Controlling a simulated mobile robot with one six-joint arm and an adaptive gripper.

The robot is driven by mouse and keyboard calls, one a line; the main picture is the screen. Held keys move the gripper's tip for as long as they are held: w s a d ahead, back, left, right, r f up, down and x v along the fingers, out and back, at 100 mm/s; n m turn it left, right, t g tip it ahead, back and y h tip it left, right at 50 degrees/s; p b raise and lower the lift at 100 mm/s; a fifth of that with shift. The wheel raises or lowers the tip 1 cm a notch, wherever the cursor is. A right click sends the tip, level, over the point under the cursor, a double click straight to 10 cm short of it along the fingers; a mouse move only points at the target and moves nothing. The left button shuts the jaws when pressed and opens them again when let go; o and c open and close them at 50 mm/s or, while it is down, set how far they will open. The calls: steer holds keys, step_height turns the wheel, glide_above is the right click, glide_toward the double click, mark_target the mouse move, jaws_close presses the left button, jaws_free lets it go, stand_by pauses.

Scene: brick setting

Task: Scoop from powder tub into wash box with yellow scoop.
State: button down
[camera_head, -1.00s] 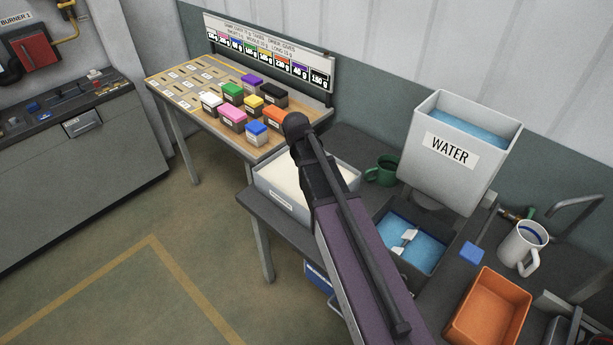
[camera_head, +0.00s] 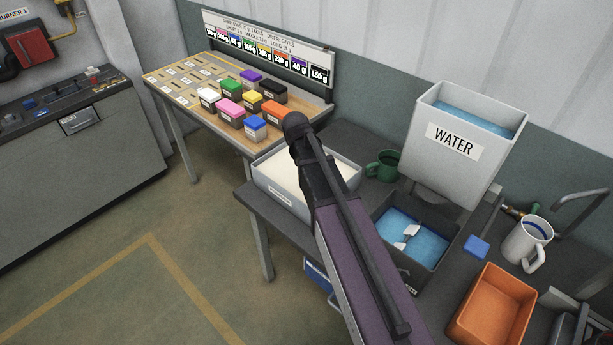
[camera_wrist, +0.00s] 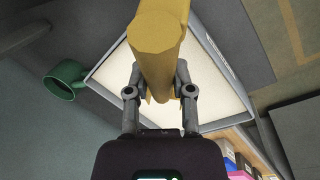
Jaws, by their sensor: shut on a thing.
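My gripper (camera_wrist: 160,82) is shut on the yellow scoop (camera_wrist: 156,45) in the wrist view. The scoop is over the powder tub (camera_head: 287,201), a pale tub filled with off-white powder. The powder also shows behind the scoop in the wrist view (camera_wrist: 214,85). I cannot tell whether the scoop touches the powder or holds any. In the head view my arm hides the gripper, the scoop and part of the tub. A dark box (camera_head: 436,266) with blue liquid and white pieces stands right of my arm; it seems to be the wash box.
A large WATER container (camera_head: 455,150) stands at the back. An orange bin (camera_head: 492,305), a blue block (camera_head: 477,247) and a white jug (camera_head: 527,245) are at the right.

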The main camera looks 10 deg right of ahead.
steer(key=shift+w+d+f+t+h+b, duration=0.25)
steer(key=shift+w+f+t+b, duration=0.4)
steer(key=shift+w+f+b, duration=1.35)
steer(key=shift+w+d+f+t+b, duration=0.3)
steer(key=shift+w+f+t+b, duration=0.4)
steer(key=shift+w+f+b, duration=1.25)
steer(key=shift+w+d+f+t+h+b, duration=0.25)
steer(key=shift+w+f+t+b, duration=0.7)
steer(key=shift+f+b, duration=1.7)
steer(key=shift+w+r+p, duration=0.15)
steer(key=shift+r+p, duration=4.5)
steer(key=shift+r, duration=0.55)
